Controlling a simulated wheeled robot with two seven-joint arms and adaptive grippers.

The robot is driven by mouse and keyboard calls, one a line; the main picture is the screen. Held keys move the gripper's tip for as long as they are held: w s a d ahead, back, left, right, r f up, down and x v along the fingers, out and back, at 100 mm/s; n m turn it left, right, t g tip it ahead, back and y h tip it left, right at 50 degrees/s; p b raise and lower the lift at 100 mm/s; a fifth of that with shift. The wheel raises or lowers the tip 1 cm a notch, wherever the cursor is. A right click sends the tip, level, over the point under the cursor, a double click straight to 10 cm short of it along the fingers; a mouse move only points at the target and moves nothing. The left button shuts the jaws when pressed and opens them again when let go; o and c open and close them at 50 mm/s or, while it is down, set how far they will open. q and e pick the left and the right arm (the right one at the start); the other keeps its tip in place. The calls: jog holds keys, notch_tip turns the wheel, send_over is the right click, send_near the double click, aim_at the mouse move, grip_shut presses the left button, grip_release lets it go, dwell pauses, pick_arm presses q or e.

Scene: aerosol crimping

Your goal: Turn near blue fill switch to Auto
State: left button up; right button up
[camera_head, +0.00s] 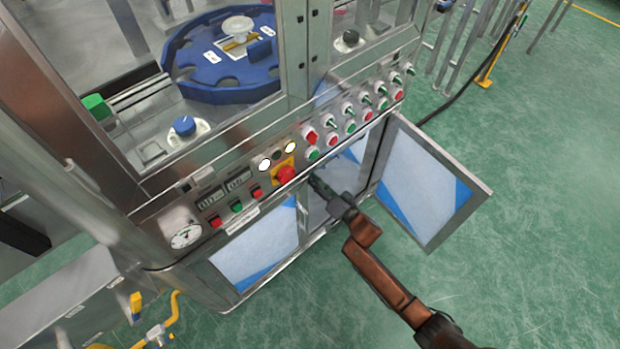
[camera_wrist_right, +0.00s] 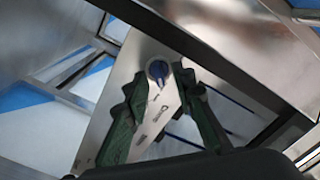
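In the head view my right gripper (camera_head: 318,184) reaches into the open cabinet under the control panel, and the knob there is hidden. My left gripper is not in view.
The open cabinet door (camera_head: 425,185) stands right of my right arm. Above the cabinet is a panel with a red emergency stop (camera_head: 286,175) and several coloured buttons. Another blue knob (camera_head: 184,126) sits behind the machine's window, near a blue turntable (camera_head: 215,85). Floor is clear at lower right.

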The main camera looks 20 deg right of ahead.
jog(key=shift+w, duration=0.15)
grip_shut()
dwell(0.4)
